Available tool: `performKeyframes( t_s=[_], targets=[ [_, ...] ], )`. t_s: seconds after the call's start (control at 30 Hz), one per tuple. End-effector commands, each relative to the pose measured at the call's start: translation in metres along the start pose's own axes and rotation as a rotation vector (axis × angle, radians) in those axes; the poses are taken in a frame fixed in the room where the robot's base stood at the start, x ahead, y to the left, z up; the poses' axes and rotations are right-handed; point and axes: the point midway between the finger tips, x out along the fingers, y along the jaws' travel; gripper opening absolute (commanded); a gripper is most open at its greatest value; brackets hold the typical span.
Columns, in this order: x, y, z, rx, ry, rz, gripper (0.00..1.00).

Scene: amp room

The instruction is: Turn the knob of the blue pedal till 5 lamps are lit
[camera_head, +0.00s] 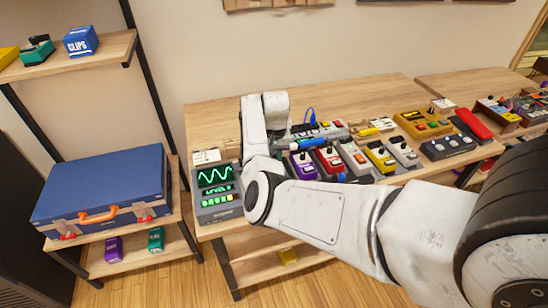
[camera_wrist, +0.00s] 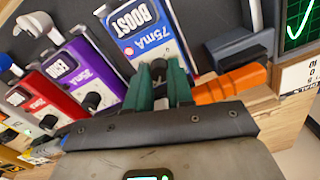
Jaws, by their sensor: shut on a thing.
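The blue pedal (camera_wrist: 143,36), marked BOOST and 75mA, shows in the wrist view at top centre. Its dark knob (camera_wrist: 158,67) sits at the pedal's lower edge in that view, between the green fingers of my gripper (camera_wrist: 160,88). The fingers are shut on the knob and partly hide it. In the head view my arm hides the gripper and most or all of the blue pedal. The grey meter (camera_head: 216,208) stands left of my arm with green waves on its screen and green marks below. I cannot count lit lamps.
A purple pedal (camera_head: 304,165) and a red pedal (camera_head: 328,160) stand in the row beside the blue one, with more pedals to the right. An orange handle (camera_wrist: 230,84) lies close beside my fingers. A blue case (camera_head: 105,185) rests on the left shelf.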

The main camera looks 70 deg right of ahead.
Motion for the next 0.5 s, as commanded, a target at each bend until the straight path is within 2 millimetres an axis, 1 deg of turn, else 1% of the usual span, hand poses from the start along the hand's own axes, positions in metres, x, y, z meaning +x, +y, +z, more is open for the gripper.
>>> performKeyframes(
  t_s=[0.2,0.5],
  targets=[
    [0.0002,-0.0003,0.0004,0.081,0.001,-0.001,0.00],
    [0.0003,-0.0003,0.0003,0.111,0.002,-0.001,0.00]
  ],
)
